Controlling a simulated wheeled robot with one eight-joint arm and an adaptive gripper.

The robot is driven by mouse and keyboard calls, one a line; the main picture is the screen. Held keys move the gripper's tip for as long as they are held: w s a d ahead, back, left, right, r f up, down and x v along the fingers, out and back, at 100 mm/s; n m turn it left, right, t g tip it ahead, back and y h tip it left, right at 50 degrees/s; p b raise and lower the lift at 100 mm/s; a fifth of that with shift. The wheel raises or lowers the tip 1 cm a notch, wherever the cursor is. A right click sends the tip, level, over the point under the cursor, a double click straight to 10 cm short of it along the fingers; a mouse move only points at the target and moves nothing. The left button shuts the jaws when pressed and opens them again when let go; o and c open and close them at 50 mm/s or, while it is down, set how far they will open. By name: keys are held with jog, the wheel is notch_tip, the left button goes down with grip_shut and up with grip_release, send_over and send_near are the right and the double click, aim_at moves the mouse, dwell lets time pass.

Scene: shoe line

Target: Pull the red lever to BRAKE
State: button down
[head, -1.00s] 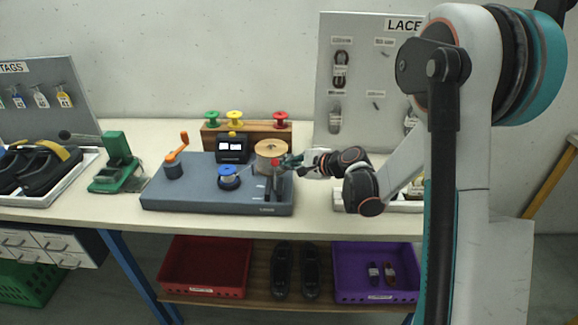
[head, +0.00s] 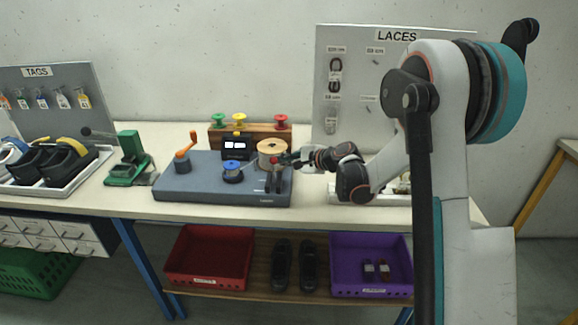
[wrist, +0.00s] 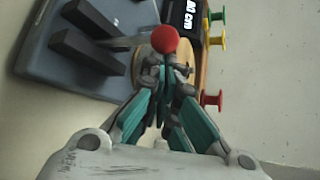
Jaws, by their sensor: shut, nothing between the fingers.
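The red lever shows as a round red knob (head: 274,160) at the right end of the blue-grey machine (head: 215,190), in front of the wooden spool (head: 271,147). In the wrist view the knob (wrist: 165,39) is just beyond my fingertips. My gripper (head: 285,160) is at the right side of the knob, very close to it; I cannot tell whether they touch. In the wrist view my gripper (wrist: 164,70) has its fingers together, with nothing held. The lever's shaft is mostly hidden, and no BRAKE mark is readable.
Two dark upright bars (wrist: 80,52) stand on the machine near the lever. A blue spool (head: 232,172), an orange crank (head: 186,146) and a small display (head: 236,147) are farther left. A rack of coloured spools (head: 250,133) stands behind. A white tray (head: 345,197) lies right, under my arm.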

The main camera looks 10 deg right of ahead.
aim_at(274, 170)
jog(key=shift+s+a+r, duration=0.1)
jog(key=shift+s+a, duration=0.2)
jog(key=shift+s, duration=0.45)
jog(key=shift+s+a, duration=0.25)
jog(key=shift+s, duration=0.5)
jog(key=shift+s+a+f+b, duration=0.15)
jog(key=shift+s, duration=0.35)
jog(key=shift+s+a+f+b, duration=0.1)
jog(key=shift+s+a+b, duration=0.05)
jog(key=shift+s, duration=0.35)
